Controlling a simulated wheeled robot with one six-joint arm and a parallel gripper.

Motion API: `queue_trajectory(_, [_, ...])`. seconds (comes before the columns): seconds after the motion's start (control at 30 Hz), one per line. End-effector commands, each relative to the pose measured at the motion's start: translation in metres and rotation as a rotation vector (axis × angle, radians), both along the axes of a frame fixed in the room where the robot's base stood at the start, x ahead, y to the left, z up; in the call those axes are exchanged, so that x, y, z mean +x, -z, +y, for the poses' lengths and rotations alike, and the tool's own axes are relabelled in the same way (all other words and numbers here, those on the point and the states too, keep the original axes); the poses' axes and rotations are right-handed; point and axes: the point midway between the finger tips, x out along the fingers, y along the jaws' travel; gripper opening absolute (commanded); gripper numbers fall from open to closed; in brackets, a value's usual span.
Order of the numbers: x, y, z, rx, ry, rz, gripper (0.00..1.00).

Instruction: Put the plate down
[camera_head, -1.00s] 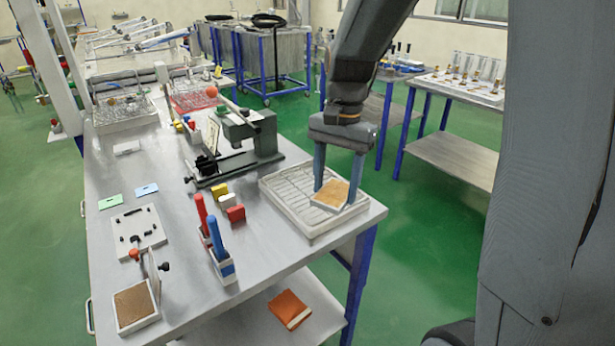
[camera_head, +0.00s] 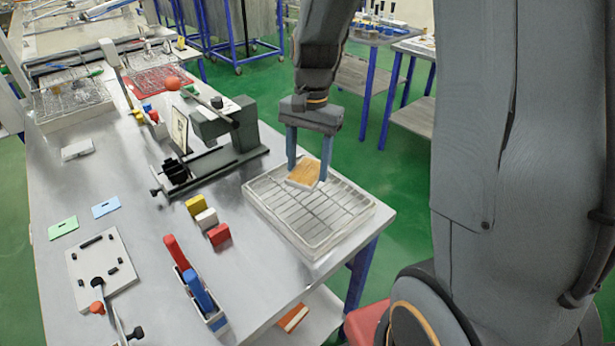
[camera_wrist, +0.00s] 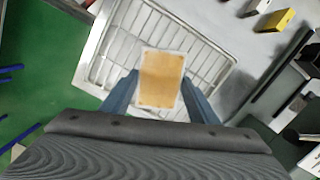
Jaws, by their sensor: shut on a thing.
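The plate (camera_head: 304,174) is a small tan square with a pale edge. My gripper (camera_head: 307,172) is shut on it, with one blue-grey finger on each side. In the wrist view the plate (camera_wrist: 160,79) sits between the two fingertips (camera_wrist: 158,90), over a white tray with a wire rack (camera_wrist: 95,55). In the head view the tray (camera_head: 320,247) lies at the table's right corner, below the plate. The plate seems to be held a little above the rack; the exact gap cannot be told.
A dark green bench device (camera_head: 225,135) stands left of the tray. Yellow, white and red blocks (camera_head: 219,235) lie beside the tray. A holder with red and blue handles (camera_head: 205,300) stands nearer the front. Most of the rack is bare.

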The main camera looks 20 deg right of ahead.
Motion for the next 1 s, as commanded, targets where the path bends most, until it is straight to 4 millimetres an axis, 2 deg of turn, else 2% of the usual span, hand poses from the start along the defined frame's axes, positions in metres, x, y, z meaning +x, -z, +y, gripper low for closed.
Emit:
queue_trajectory(0.17, [-0.001,0.013,0.0,0.001,0.0,0.002,0.24])
queue_trajectory(0.43, [-0.001,0.046,-0.002,0.0,0.005,0.001,0.24])
queue_trajectory(0.87, [0.0,0.052,-0.002,0.0,0.004,-0.001,0.24])
queue_trajectory(0.9, [0.0,0.053,-0.002,0.0,0.004,-0.001,0.56])
queue_trajectory(1.0, [0.0,0.052,-0.002,0.0,0.004,-0.001,0.73])
